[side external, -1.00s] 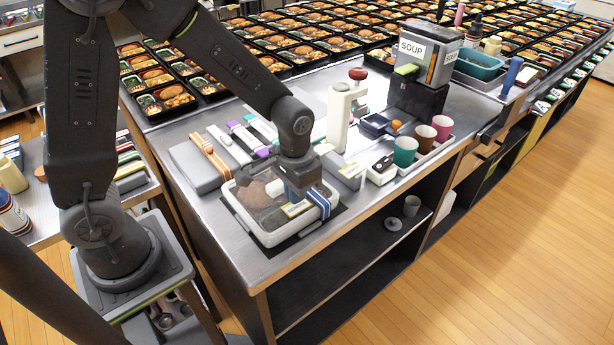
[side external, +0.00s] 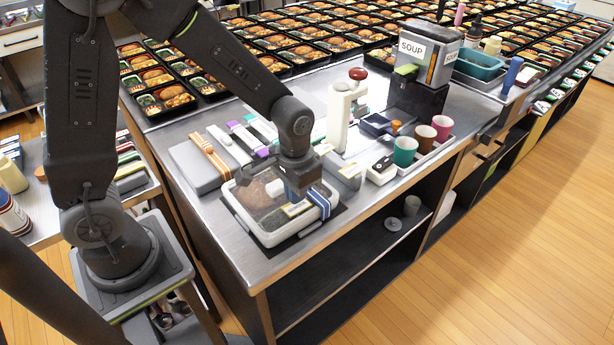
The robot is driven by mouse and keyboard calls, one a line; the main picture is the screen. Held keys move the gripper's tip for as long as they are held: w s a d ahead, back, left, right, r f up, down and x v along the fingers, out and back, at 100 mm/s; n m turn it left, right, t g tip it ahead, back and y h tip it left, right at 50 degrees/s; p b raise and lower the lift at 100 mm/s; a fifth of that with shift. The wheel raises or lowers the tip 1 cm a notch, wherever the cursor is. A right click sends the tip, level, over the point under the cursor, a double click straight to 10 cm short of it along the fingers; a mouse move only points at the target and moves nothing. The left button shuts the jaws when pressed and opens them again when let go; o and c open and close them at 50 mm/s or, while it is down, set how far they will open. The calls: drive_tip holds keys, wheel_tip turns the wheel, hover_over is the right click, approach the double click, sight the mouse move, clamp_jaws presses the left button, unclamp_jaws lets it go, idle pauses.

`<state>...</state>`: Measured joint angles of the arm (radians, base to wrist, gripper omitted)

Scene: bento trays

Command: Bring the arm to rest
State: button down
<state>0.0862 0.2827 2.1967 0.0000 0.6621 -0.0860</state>
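My gripper (side external: 298,198) hangs at the end of my arm, pointing down over the right part of a white-rimmed bento tray (side external: 272,240). The tray sits on a dark mat near the front left corner of the steel counter. A brown food piece (side external: 254,194) shows in its left part under what looks like a clear lid. A blue-and-white striped band (side external: 320,203) crosses its right end, beside my gripper. The fingertips are small and partly hidden against the tray, so I cannot tell whether they are open or shut, or touching it.
A grey box with an orange-striped band (side external: 200,163) lies left of the tray. Behind stand a white dispenser with a red knob (side external: 340,115) and a soup machine (side external: 425,60). Several coloured cups, including a teal cup (side external: 404,151), stand at right. Many filled bento trays cover the back.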

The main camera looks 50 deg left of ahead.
drive_tip(key=shift+f, duration=1)
idle(0.6)
drive_tip(key=shift+r, duration=0.1)
wheel_tip(320, 180, up, 8)
idle(1.2)
drive_tip(key=s+a+r+t, duration=0.3)
drive_tip(key=s+r+t, duration=0.2)
drive_tip(key=s+r, duration=0.6)
drive_tip(key=shift+s+r+t, duration=0.3)
drive_tip(key=shift+s+r, duration=0.1)
drive_tip(key=shift+s, duration=0.45)
